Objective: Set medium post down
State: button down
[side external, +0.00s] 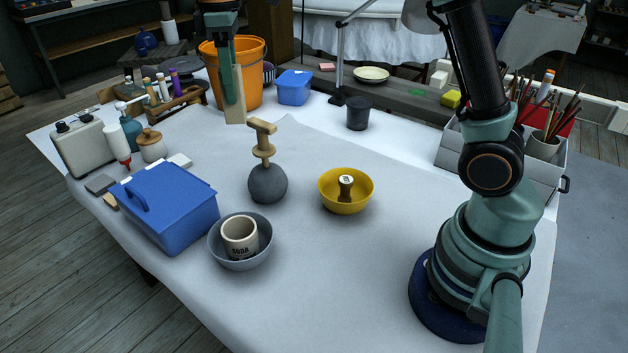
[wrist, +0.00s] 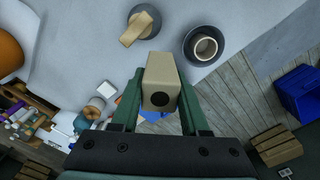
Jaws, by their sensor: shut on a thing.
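A plain beige post (side external: 239,108) is held upright between the fingers of my gripper (side external: 230,98). In the wrist view the post (wrist: 161,75) sits between the two green fingers of my gripper (wrist: 161,100), its dark round hole facing the camera. My gripper is shut on it. In the side view the post's lower end shows in front of the orange bucket, towards the back of the table; I cannot tell how far it is above the cloth.
A grey ball (side external: 268,185) carries stacked wooden pieces (side external: 263,140). A grey bowl (side external: 263,259) holds a SODA pot (side external: 240,232). A yellow bowl (side external: 345,204) holds a small dark item. A blue box (side external: 165,210) and orange bucket (side external: 251,85) stand left. The front white cloth (side external: 330,285) is clear.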

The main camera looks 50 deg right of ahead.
jog(key=w+d+f+m, duration=0.2)
jog(key=w+d+m, duration=0.15)
jog(key=d, duration=0.85)
jog(key=w+d+f+m, duration=0.25)
jog(key=d+m, duration=0.25)
jog(key=d, duration=0.7)
notch_tip(320, 180, down, 18)
jog(key=shift+f, duration=0.2)
jog(key=shift+f, duration=0.15)
jog(key=shift+c, duration=2)
grip_release()
